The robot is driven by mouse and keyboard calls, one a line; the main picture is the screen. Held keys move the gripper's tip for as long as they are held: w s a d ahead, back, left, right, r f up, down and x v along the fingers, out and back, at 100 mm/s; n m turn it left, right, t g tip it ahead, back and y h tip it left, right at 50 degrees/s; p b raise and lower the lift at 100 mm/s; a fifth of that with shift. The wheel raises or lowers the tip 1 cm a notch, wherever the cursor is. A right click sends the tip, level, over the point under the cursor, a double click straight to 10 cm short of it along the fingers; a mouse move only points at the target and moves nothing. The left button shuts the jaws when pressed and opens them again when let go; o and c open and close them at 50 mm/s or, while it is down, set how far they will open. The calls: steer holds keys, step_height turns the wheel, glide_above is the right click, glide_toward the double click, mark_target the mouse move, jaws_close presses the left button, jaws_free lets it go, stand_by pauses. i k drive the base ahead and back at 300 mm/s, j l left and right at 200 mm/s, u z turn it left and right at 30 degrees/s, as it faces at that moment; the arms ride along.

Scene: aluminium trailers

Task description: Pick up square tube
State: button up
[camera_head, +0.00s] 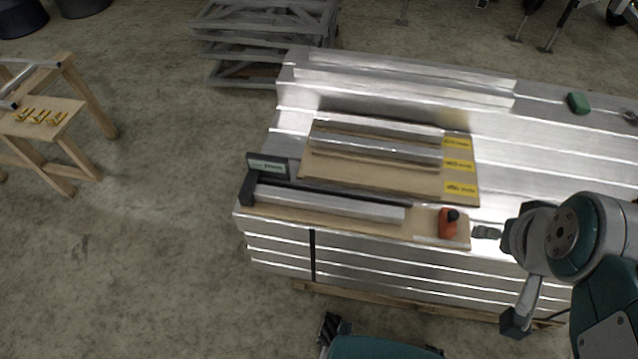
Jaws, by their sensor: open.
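Long silver tubes lie on the aluminium stack. One tube (335,203) lies on the wooden strip along the front edge, its left end near a black stop (247,188). Others, including a middle tube (375,149), lie on the brown board (390,180) behind it; I cannot tell which are square in section. My arm comes in from the right. My gripper (515,320) shows as a dark tip at the arm's lower end, apart from the tubes and in front of the stack. It is open; much of it is hidden or unclear.
An orange-and-black tool (448,223) sits at the strip's right end. Yellow labels (458,164) line the board's right side. A green block (578,102) lies at back right. A wooden trestle (65,125) stands left; grey frames (262,42) stand behind. Floor between is clear.

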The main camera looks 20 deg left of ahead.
mark_target(309, 201)
steer(key=u, duration=1.05)
